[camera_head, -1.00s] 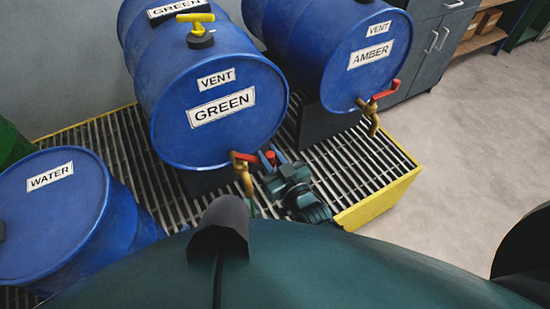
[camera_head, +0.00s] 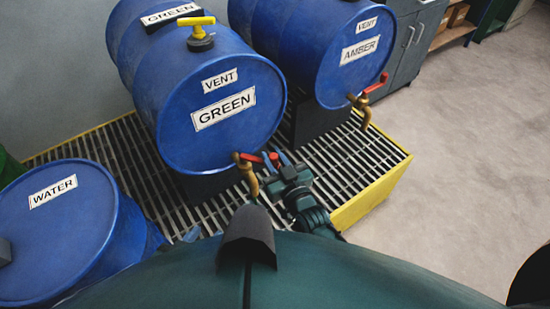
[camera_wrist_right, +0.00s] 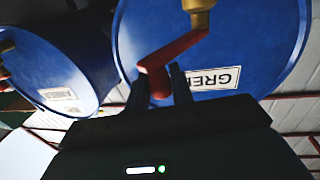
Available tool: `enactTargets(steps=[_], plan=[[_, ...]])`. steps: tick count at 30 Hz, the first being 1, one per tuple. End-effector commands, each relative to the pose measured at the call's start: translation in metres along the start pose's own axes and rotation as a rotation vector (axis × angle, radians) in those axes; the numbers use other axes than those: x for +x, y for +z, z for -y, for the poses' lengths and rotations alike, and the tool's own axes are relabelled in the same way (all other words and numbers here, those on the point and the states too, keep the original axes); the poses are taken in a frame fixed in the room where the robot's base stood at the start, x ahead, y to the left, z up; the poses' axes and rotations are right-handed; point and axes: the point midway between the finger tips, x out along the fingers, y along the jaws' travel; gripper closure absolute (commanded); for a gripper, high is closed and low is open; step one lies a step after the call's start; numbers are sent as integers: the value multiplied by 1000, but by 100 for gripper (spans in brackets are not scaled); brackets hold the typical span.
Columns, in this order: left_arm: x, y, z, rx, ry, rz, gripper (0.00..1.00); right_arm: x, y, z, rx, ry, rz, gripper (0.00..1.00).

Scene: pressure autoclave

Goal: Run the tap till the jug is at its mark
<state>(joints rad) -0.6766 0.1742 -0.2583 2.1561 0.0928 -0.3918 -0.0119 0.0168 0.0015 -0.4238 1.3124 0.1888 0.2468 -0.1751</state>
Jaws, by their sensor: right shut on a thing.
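The blue drum labelled GREEN (camera_head: 240,145) lies on its side and has a brass tap (camera_head: 250,182) with a red handle (camera_head: 251,157) low on its front. My right gripper (camera_head: 275,160) is at the free end of this handle. In the right wrist view its two fingers (camera_wrist_right: 160,84) are closed on either side of the red handle (camera_wrist_right: 178,48). My left gripper is not in view. A small pale bluish thing (camera_head: 191,235) shows at the lower edge of the grating; I cannot tell whether it is the jug. No fill mark is visible.
The AMBER drum (camera_head: 335,78) with its own red-handled tap (camera_head: 376,84) lies to the right. The WATER drum (camera_head: 62,235) stands at the lower left. The yellow-edged grating (camera_head: 340,165) runs beneath. Open floor (camera_head: 460,160) lies to the right.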

Motion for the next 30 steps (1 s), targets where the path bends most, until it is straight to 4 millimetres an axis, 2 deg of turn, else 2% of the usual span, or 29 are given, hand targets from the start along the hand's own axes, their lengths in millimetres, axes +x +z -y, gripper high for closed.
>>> enactTargets(steps=[10,11,18,26,30], plan=[[0,0,-1,-3,2,0,63,0,-1,0,0,0,-2,100],[0,0,-1,-3,2,0,63,0,-1,0,0,0,-2,76],[0,0,-2,-3,2,0,63,0,0,0,0,0,-1,57],[0,0,-2,-3,3,1,63,-2,0,0,0,0,0,57],[-1,-1,-2,-1,2,1,63,-16,0,0,1,0,1,57]])
